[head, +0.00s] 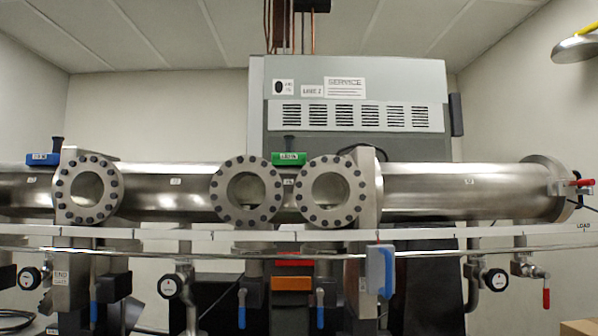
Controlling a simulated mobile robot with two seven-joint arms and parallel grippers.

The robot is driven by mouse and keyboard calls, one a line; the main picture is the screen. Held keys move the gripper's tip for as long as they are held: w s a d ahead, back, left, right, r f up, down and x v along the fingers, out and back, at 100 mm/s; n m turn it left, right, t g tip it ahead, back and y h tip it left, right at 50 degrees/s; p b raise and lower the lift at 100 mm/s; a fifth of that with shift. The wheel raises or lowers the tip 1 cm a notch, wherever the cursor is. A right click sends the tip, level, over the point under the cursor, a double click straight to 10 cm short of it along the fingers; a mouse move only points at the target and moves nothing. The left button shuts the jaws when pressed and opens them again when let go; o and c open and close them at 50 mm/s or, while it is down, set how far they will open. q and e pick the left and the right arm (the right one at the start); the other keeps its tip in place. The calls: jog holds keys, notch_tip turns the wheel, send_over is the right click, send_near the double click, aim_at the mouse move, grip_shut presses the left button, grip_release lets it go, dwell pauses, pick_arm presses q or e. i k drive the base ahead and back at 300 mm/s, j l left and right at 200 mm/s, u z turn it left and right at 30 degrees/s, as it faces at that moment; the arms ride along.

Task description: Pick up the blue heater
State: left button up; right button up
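Two blue things could be the blue heater, and I cannot tell which is. One is a blue block (43,159) with a small label and a black knob, seated on top of the steel tube at the far left. The other is a blue and grey block (380,270) hanging upright at the front rail, right of centre. Neither of my grippers is in view, so nothing shows as held.
A long steel vacuum tube (450,190) with bolted round flanges runs across the view. A green block (289,158) sits on it. A rail (450,250) crosses in front. Valves and gauges (496,279) hang below. A grey cabinet (400,85) stands behind.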

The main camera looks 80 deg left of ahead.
aim_at(54, 159)
jog(key=u, duration=3.85)
jog(key=i+j, duration=0.2)
jog(key=j, duration=0.15)
jog(key=i+j, duration=0.45)
jog(key=j, duration=0.25)
jog(key=i+j+z, duration=0.1)
jog(key=z, duration=0.4)
jog(key=j+z, duration=0.15)
jog(key=z, duration=0.3)
jog(key=l+z, duration=0.5)
jog(key=l, duration=0.15)
